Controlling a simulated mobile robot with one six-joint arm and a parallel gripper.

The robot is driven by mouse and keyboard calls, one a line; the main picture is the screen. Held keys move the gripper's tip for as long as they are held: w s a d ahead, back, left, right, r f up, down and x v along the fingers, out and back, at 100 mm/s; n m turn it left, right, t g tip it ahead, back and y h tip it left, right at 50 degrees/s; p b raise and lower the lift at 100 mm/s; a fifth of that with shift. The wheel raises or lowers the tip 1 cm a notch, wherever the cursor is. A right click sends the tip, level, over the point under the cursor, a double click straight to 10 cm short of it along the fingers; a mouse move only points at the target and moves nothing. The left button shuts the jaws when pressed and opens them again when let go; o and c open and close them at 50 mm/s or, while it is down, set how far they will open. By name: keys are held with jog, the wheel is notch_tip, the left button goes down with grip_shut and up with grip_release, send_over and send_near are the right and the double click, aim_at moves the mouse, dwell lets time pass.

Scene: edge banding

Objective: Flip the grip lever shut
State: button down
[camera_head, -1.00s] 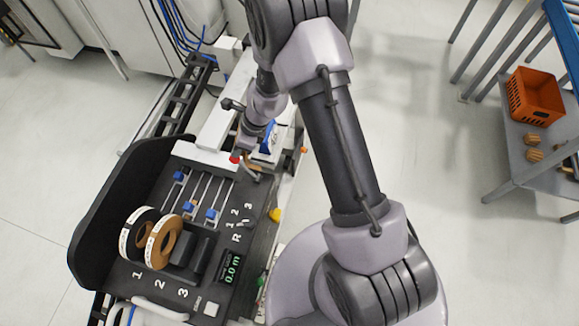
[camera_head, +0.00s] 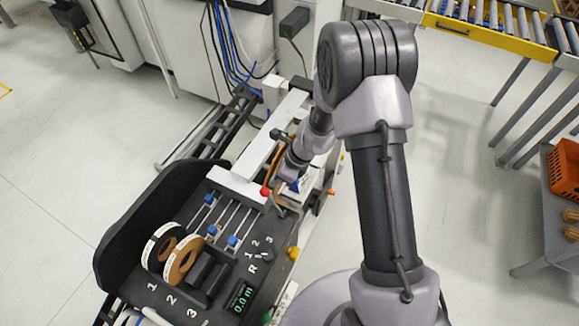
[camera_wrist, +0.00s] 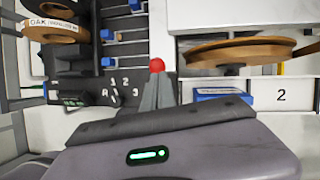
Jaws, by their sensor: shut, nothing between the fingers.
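The grip lever shows by its red ball knob (camera_head: 265,190) at the upper right end of the dark control panel (camera_head: 217,278). In the wrist view the red knob (camera_wrist: 157,64) stands just beyond the fingertips. My gripper (camera_wrist: 157,82) is shut and empty, its grey fingers pointing at the knob. Whether they touch it I cannot tell. In the head view my gripper (camera_head: 284,187) is small and close beside the knob on its right. The lever's shaft is mostly hidden behind my fingers, so its angle is unclear.
A brown roll (camera_wrist: 235,52) and a blue-labelled box (camera_wrist: 222,95) sit right of my gripper. A digital display (camera_head: 242,297) reads 0.0 m.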

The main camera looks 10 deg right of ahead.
notch_tip(320, 180, up, 10)
jog(key=w+p, duration=0.1)
jog(key=p, duration=0.1)
jog(key=shift+w+f, duration=0.15)
jog(key=shift+w, duration=0.1)
jog(key=shift+d, duration=0.1)
jog(key=s+d+r+n+t+b, duration=0.2)
jog(key=s+r+n+b, duration=0.7)
jog(key=b, duration=0.4)
jog(key=s+d+f+n+t+h+b, duration=0.1)
jog(key=s+d+f+n+b, duration=0.1)
jog(key=s+n+b, duration=0.2)
jog(key=s+d+f+n+t+h+b, duration=0.1)
jog(key=s+n+b, duration=0.3)
jog(key=s, duration=0.7)
jog(key=shift+s+d+f+n+h, duration=0.2)
jog(key=shift+d+f+n+h, duration=0.25)
jog(key=shift+d+n, duration=0.35)
jog(key=shift+a, duration=0.15)
